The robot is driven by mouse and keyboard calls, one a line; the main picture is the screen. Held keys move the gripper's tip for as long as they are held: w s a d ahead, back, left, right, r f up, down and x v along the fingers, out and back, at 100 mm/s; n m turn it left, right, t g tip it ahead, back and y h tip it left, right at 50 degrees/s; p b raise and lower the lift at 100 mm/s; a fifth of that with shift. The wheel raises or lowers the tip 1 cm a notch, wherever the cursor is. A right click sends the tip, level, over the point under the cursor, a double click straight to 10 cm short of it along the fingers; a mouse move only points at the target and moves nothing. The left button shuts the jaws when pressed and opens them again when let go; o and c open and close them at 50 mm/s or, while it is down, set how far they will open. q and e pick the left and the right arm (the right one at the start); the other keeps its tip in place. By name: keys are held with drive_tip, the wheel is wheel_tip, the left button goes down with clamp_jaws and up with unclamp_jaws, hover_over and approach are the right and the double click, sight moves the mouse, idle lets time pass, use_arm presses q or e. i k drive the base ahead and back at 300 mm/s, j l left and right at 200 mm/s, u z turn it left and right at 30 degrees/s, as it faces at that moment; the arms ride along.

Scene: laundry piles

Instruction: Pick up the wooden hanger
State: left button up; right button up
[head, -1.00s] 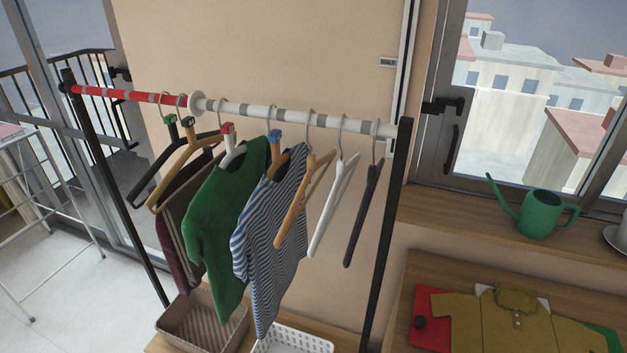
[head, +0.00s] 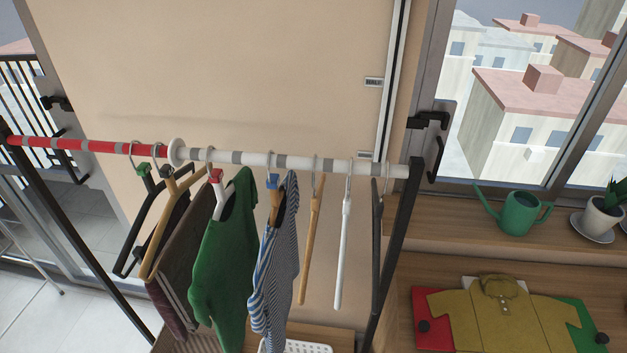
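A bare wooden hanger (head: 309,245) hangs on the white part of the rail (head: 260,160), between the striped shirt (head: 272,270) and a white hanger (head: 342,250). It is seen nearly edge-on and carries no garment. Another wooden-coloured hanger (head: 155,230) hangs further left on the red part of the rail, close to a black hanger (head: 133,235). The striped shirt's hanger also looks wooden, with a blue piece at its neck; most of it is hidden. Neither of my grippers is in view.
A green shirt (head: 222,265) and a dark garment (head: 178,285) hang to the left. A dark hanger (head: 376,250) hangs beside the rack's black right post (head: 397,245). A folded mustard shirt (head: 500,320), a watering can (head: 519,213) and a potted plant (head: 602,215) are at right.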

sight(315, 200)
drive_tip(key=i+j+z, duration=0.2)
drive_tip(key=j, duration=0.2)
drive_tip(key=k+l+u, duration=0.35)
drive_tip(key=k+l, duration=0.15)
drive_tip(key=k+l+u, duration=0.4)
drive_tip(key=k, duration=0.15)
